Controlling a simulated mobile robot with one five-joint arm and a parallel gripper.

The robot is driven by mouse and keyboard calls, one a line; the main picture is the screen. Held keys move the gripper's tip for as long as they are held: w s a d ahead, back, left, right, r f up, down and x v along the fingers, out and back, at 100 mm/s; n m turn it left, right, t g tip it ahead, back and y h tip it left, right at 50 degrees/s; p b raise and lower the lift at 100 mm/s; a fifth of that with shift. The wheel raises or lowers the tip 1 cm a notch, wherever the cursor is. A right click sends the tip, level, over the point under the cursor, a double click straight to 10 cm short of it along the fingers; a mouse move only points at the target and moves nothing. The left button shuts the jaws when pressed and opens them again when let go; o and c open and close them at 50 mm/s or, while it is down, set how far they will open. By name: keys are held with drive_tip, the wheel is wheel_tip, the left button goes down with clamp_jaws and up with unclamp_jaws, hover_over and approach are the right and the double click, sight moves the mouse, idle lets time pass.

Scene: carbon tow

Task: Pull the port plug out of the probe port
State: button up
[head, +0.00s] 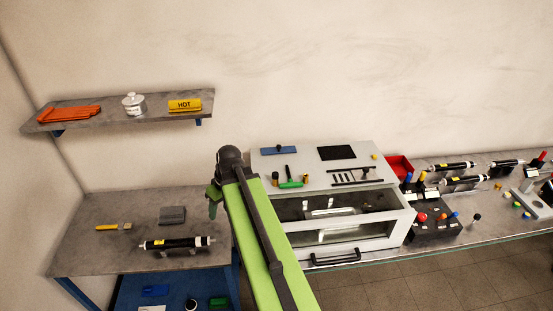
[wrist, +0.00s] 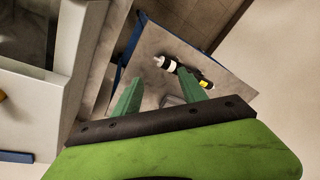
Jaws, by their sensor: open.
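A grey box furnace (head: 352,222) with a windowed front and a black handle stands right of my arm. Small parts sit on its top, including a dark and brass plug-like piece (head: 275,178), a brass piece (head: 306,179) and a yellow knob (head: 374,156). I cannot tell which is the port plug, or make out the probe port. My gripper (head: 213,196) is left of the furnace, apart from it. In the wrist view its green fingers (wrist: 160,76) are spread and empty, pointing toward the left table. The furnace side (wrist: 52,110) shows at left there.
A black tube (head: 177,243) on stands, a grey block (head: 172,215) and a yellow tool (head: 114,227) lie on the left table. A green-handled tool (head: 291,184) lies on the furnace. A shelf (head: 70,121) hangs above left. The right bench is crowded.

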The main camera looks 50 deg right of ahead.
drive_tip(key=s+d+r+t+p, duration=0.1)
drive_tip(key=s+d+r+p, duration=0.15)
drive_tip(key=d+r, duration=0.35)
drive_tip(key=s+d+r+t+p, duration=0.1)
drive_tip(key=s+d+r+p, duration=0.2)
drive_tip(key=d, duration=0.6)
drive_tip(key=t+h+p, duration=0.1)
drive_tip(key=t+p, duration=0.1)
drive_tip(key=p, duration=0.2)
approach(275, 178)
drive_tip(key=b+x, duration=0.4)
drive_tip(key=b, duration=0.1)
drive_tip(key=b+x, duration=0.3)
drive_tip(key=b, duration=0.2)
drive_tip(key=d+b+x, duration=0.1)
drive_tip(key=b+x, duration=0.3)
drive_tip(key=b, duration=0.1)
drive_tip(key=shift+w+f+b, duration=0.2)
drive_tip(key=shift+f+b, duration=0.05)
drive_tip(key=shift+b, duration=0.15)
drive_tip(key=shift+r, duration=0.2)
clamp_jaws()
